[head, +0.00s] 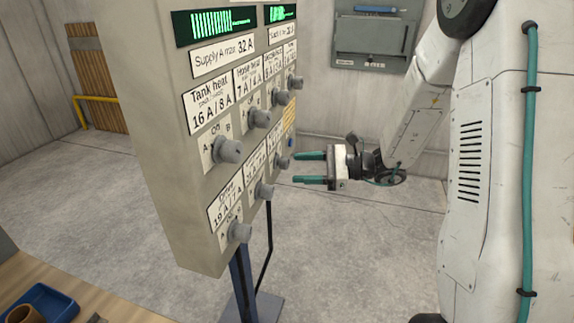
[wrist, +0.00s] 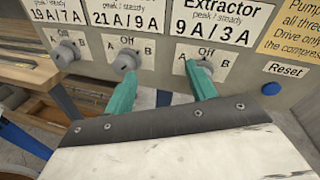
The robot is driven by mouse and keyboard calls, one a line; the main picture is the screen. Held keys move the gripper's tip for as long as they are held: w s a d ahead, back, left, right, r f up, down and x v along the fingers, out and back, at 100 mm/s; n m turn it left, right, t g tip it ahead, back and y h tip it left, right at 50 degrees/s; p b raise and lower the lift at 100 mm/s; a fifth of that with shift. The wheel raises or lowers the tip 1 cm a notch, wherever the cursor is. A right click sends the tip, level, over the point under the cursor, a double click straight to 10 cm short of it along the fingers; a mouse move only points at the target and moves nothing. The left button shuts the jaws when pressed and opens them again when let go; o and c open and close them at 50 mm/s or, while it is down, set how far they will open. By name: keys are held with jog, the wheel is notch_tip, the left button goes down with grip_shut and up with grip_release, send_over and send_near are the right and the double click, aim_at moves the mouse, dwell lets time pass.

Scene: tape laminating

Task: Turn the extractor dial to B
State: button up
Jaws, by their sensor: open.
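The extractor dial (wrist: 208,66) is a grey knob under the "Extractor 9 A / 3 A" label (wrist: 222,20), with A at left, Off above and B at right. My right finger covers much of it in the wrist view, so I cannot tell its setting. In the head view the extractor dial (head: 283,162) is the far knob of the panel's lower row. My gripper (head: 296,168) is open and empty, its teal fingers pointing at the panel. In the wrist view my gripper (wrist: 161,69) has its fingers on either side of the gap left of the dial; contact is unclear.
The grey control panel (head: 180,200) has several other knobs, including the 21 A / 9 A dial (wrist: 126,62) left of the extractor. A blue Reset button (wrist: 271,89) is at right. A wooden bench (head: 60,290) is at lower left. Floor beyond the panel is clear.

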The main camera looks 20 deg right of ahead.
aim_at(287, 164)
jog(key=w+d+f+m+t, duration=0.3)
jog(key=w+d+f+m, duration=0.1)
jog(key=shift+t+h, duration=0.3)
jog(key=shift+h, duration=0.2)
jog(key=x, duration=0.7)
jog(key=shift+w+a, duration=0.1)
jog(key=c, duration=0.8)
